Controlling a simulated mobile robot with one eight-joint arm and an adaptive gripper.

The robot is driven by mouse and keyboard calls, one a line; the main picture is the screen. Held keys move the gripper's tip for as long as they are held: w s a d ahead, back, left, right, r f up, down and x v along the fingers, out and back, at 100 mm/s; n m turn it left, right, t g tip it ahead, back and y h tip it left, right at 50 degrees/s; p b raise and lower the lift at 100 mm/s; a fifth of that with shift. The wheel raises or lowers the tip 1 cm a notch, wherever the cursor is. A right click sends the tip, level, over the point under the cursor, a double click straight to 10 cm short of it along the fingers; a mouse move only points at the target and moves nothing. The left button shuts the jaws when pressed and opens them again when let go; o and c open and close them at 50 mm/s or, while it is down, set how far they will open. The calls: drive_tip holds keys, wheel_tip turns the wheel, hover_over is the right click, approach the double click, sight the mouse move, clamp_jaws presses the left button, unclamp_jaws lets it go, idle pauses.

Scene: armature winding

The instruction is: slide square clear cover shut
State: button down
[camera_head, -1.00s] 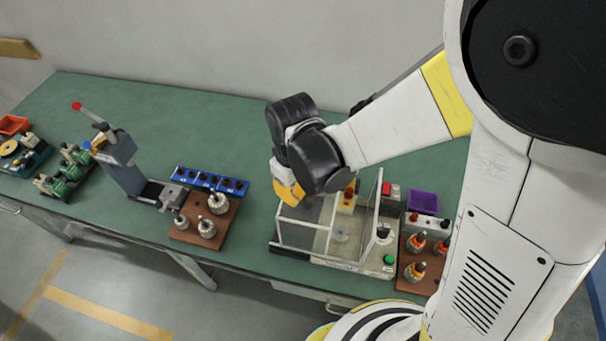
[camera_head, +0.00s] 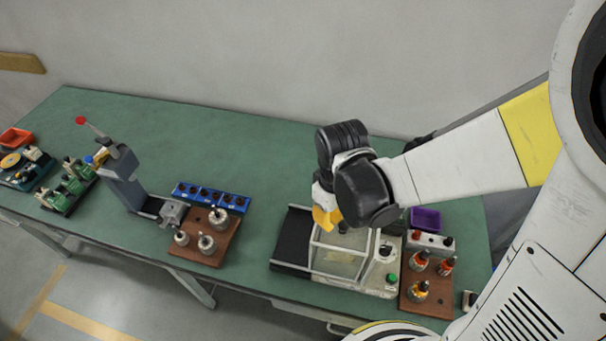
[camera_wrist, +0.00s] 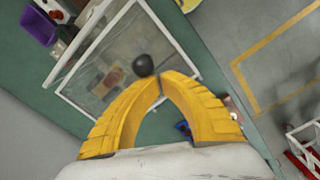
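The square clear cover (camera_head: 341,262) is a see-through panelled box with a pale frame. It sits over the white machine base (camera_head: 383,279). In the wrist view the clear cover (camera_wrist: 125,45) has a round black knob (camera_wrist: 142,65). My gripper (camera_head: 326,222) has yellow fingers and is at the cover's upper left in the head view. In the wrist view the tips of my gripper (camera_wrist: 161,79) meet, and the knob shows just beyond them. The fingers look shut with nothing between them; whether they touch the knob is unclear. My wrist hides the cover's back part.
A dark sliding bed (camera_head: 291,240) lies bare left of the cover. Another brown board (camera_head: 208,249) stands left. Green bench (camera_head: 258,160) behind is clear.

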drive_tip(key=shift+s+d, duration=0.15)
drive_tip(key=shift+d, duration=0.35)
drive_tip(key=shift+a+r+p, duration=0.2)
drive_tip(key=shift+r+p, duration=1.1)
drive_tip(key=shift+r, duration=0.4)
drive_tip(key=r+p, duration=0.2)
drive_tip(key=a+r+p, duration=0.1)
drive_tip(key=r, duration=0.1)
drive_tip(key=shift+w+a, duration=0.1)
drive_tip(key=shift+w, duration=0.2)
drive_tip(key=shift+w+d+f+m+b, duration=0.1)
drive_tip(key=shift+d+f+m+b, duration=0.2)
drive_tip(key=shift+b, duration=0.75)
drive_tip(key=d+f+m+t+b, duration=0.1)
drive_tip(key=d+m+t+b, duration=0.1)
drive_tip(key=b, duration=0.4)
drive_tip(key=s+d+f+m+t+b, duration=0.1)
drive_tip(key=d+f+m+t+b, duration=0.1)
drive_tip(key=b, duration=0.3)
drive_tip(key=d+f+m+t+b, duration=0.2)
drive_tip(key=d+b, duration=0.2)
drive_tip(key=b, duration=0.2)
drive_tip(key=shift+s+d+m+b, duration=0.3)
drive_tip(key=shift+s+m+b, duration=0.05)
drive_tip(key=shift+s+m, duration=0.05)
drive_tip(key=shift+s+d+m+t+b, duration=0.15)
drive_tip(key=shift+d+m+t+b, duration=0.25)
drive_tip(key=shift+t+b, duration=0.15)
